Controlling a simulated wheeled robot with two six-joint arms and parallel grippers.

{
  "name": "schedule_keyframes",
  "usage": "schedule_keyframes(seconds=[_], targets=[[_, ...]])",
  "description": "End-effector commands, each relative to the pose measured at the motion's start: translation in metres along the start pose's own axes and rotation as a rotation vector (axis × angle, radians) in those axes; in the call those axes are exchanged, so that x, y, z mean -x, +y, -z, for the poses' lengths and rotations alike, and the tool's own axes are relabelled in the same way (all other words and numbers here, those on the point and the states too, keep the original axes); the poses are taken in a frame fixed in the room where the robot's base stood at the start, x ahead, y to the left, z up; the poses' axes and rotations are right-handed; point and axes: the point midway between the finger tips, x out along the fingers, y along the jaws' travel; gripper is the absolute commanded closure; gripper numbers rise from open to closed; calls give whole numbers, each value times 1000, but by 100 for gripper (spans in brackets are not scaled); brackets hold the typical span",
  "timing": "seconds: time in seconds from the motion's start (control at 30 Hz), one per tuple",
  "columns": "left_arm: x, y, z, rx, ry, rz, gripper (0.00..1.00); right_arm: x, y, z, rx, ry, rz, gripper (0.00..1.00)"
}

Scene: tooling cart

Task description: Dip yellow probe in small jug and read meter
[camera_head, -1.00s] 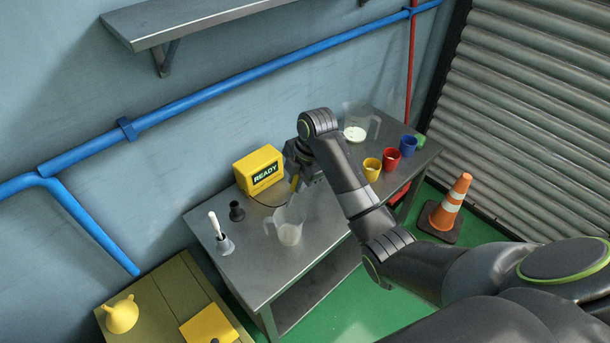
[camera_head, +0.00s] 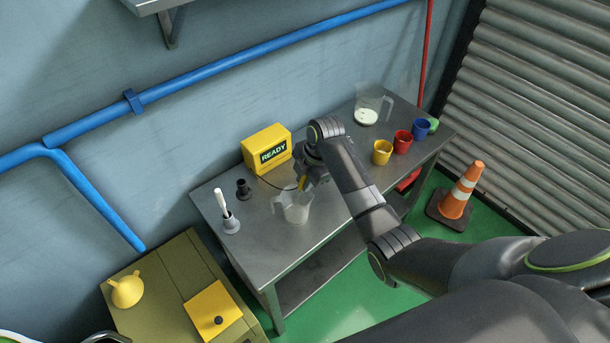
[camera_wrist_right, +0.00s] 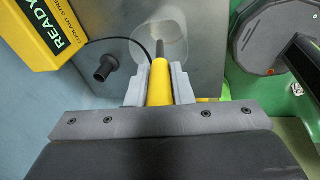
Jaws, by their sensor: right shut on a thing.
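My right gripper (camera_head: 306,182) is shut on the yellow probe (camera_wrist_right: 160,84). In the wrist view the probe's dark tip points away from the jaws, over the clear small jug (camera_wrist_right: 128,50). In the head view the small jug (camera_head: 295,212) stands upright near the table's front edge, and the probe's yellow part (camera_head: 302,185) shows at its far rim. I cannot tell whether the tip is inside the jug. The yellow meter (camera_head: 267,149) stands behind, its screen showing READY. A dark cable runs from it toward the probe. My left gripper is out of view.
On the metal table (camera_head: 262,242) stand an empty-looking black holder (camera_head: 243,188), a white-handled tool (camera_head: 221,200) in a grey holder, a large jug (camera_head: 372,107) with pale liquid, and yellow (camera_head: 382,153), red (camera_head: 402,142) and blue (camera_head: 421,128) cups. A cone (camera_head: 458,193) stands right.

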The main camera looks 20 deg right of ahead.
Motion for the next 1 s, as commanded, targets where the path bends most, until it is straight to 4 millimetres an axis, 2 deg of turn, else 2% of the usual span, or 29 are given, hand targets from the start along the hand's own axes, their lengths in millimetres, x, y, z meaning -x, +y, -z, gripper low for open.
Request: schedule_keyframes(seconds=[0.03, 0.5, 0.7, 1.0], targets=[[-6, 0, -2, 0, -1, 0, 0, -8, -2, -1, 0, 0, 0, 100], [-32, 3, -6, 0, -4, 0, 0, -52, -11, -8, -1, 0, 1, 100], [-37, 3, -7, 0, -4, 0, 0, -62, -13, -9, 0, 0, 1, 100], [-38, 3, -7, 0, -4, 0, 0, -64, -14, -10, 0, 0, 1, 100]])
